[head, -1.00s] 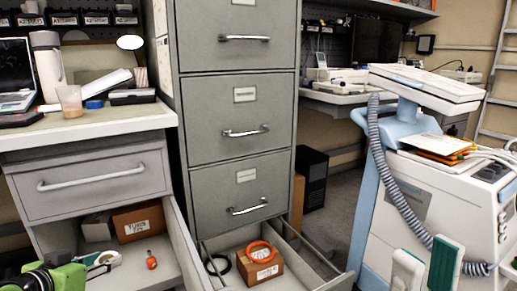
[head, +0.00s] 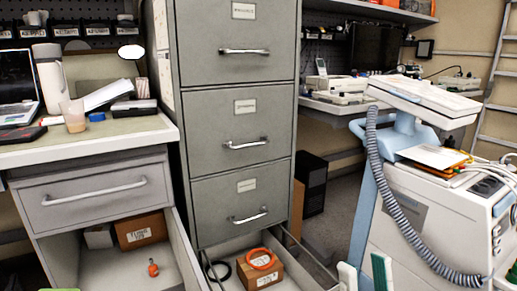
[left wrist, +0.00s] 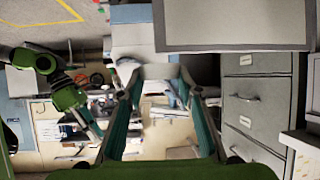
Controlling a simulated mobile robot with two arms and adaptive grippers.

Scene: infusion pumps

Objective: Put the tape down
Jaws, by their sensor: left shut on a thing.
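My left gripper (left wrist: 160,85) shows in the left wrist view with its two teal-padded fingers closing on a pale thing (left wrist: 158,72) at their tips. This seems to be the tape; its full shape is hard to make out. In the head view only a green edge of my left arm shows at the bottom left, so the held thing is hidden there. My right gripper (head: 364,274) shows at the bottom of the head view, its two fingertips apart and nothing between them.
An open drawer (head: 190,262) at left holds a cardboard box (head: 140,231) and a small orange item (head: 153,268). The cabinet's open bottom drawer holds an orange ring (head: 261,259) on a box and a black ring (head: 219,271). The desk (head: 95,131) is cluttered. A pump cart (head: 430,215) stands right.

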